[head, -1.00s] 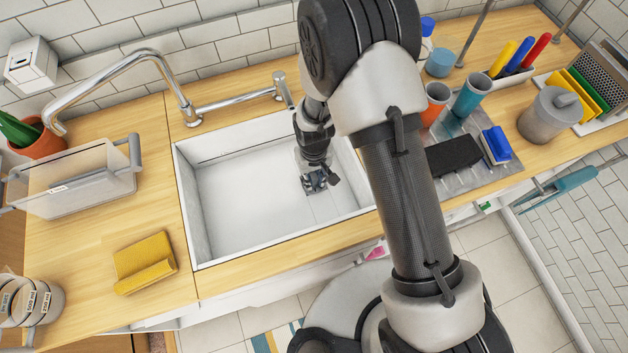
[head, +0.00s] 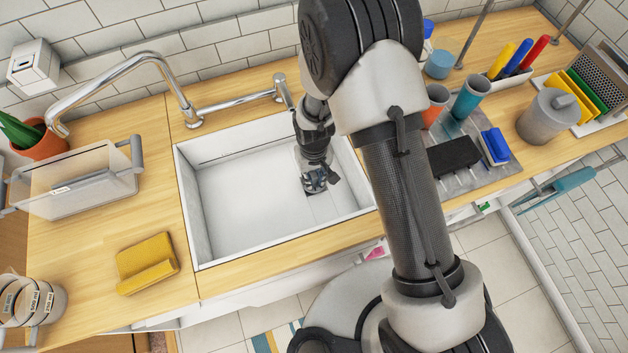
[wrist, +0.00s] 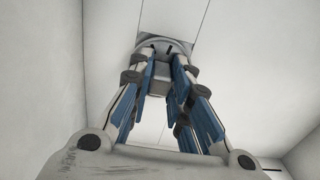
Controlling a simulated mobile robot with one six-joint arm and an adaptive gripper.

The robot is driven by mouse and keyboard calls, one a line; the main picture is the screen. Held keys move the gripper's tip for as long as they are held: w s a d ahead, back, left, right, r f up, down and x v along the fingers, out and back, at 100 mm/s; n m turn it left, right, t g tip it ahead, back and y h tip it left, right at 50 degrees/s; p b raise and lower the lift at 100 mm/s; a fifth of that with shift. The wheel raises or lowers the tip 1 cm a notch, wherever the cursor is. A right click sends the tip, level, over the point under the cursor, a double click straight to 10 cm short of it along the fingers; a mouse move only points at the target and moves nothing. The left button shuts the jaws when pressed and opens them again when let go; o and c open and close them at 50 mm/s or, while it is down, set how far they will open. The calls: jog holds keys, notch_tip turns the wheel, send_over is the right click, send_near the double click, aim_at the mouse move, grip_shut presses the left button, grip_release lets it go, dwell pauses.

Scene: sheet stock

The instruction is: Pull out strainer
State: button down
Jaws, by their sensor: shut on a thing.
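My gripper (head: 318,180) is down inside the white sink (head: 250,205), near its right end. In the wrist view, its blue-padded fingers (wrist: 165,62) are closed on a small grey round strainer (wrist: 152,42) at their tips. In the head view the fingers and wrist hide the strainer.
The sink walls stand close around my gripper. A chrome faucet (head: 120,68) arches at the back left. Cups (head: 470,97) and a black block (head: 453,156) stand to the right.

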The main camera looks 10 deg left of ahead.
jog(key=shift+r+p, duration=1.05)
jog(key=shift+r, duration=0.7)
jog(key=shift+r, duration=0.1)
